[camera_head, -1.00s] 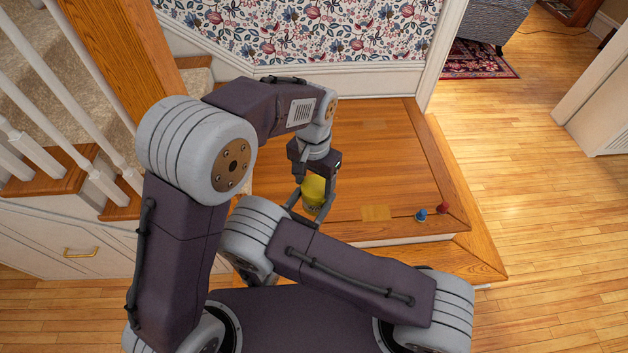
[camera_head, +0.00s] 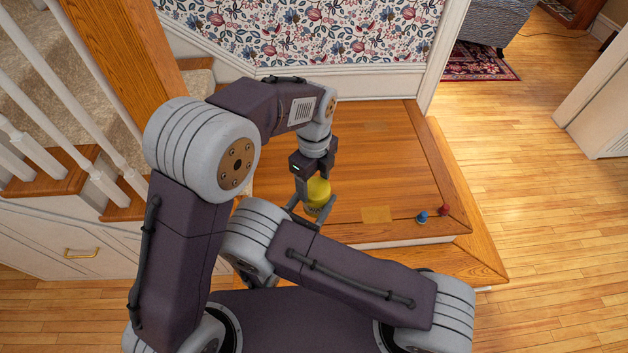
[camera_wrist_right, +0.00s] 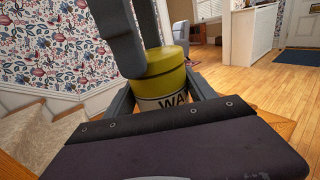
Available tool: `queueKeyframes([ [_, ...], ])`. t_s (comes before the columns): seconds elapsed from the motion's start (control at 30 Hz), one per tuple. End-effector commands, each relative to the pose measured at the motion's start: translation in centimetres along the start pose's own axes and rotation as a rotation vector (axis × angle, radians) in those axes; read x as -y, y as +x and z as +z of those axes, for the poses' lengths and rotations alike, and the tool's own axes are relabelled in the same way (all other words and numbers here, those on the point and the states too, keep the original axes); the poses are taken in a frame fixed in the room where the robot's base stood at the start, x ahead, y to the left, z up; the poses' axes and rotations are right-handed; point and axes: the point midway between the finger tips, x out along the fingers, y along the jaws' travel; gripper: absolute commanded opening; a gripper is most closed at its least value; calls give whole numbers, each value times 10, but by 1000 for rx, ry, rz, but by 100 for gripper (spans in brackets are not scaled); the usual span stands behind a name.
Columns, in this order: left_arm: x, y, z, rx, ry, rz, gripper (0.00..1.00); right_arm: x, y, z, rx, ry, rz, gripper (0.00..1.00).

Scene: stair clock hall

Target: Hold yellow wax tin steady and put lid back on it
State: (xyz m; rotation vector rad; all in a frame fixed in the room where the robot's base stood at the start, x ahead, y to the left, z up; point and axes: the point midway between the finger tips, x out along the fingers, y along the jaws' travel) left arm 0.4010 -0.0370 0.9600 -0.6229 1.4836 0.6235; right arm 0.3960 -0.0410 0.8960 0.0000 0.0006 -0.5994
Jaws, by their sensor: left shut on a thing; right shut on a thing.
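The yellow wax tin (camera_wrist_right: 174,102), with a white label reading "WA", stands upright between the fingers of my right gripper (camera_wrist_right: 163,96), which is shut on its sides. Its yellow lid (camera_wrist_right: 168,60) is on top, with a seam showing below it; I cannot tell whether it is fully seated. My left gripper (camera_head: 317,188) comes down from above and is shut on the lid. Its grey finger covers part of the lid in the right wrist view. In the head view the lid also shows as a yellow round (camera_head: 319,191), and the tin below is mostly hidden.
The tin is over a wooden landing (camera_head: 390,160). A tan patch (camera_head: 376,214) lies near its front edge, with a blue peg-like thing (camera_head: 421,217) and a red one (camera_head: 444,210) to the right. White balusters (camera_head: 65,95) stand at left. The landing's right half is mostly clear.

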Motion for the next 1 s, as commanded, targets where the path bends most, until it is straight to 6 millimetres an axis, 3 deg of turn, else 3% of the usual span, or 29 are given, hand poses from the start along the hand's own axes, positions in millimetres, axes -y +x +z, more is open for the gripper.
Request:
queueKeyframes([
  [0.03, 0, -1, 1, 2, -1, -2, 75, 1, 0, 0, 0, 0, -2, 0],
  [0.1, 0, -1, 1, 1, -1, -2, 89, 1, 0, 0, 0, 0, -2, 0],
  [0.37, 0, -1, 0, 1, -2, -2, 89, 0, 0, 0, 1, 0, -1, 0],
  [0.7, 0, -41, 0, 1, -3, -3, 89, 0, 0, 0, 1, 0, -1, 0],
  [1.0, 0, -46, 0, 1, -3, -1, 89, 0, 0, 0, 1, 0, -1, 0],
])
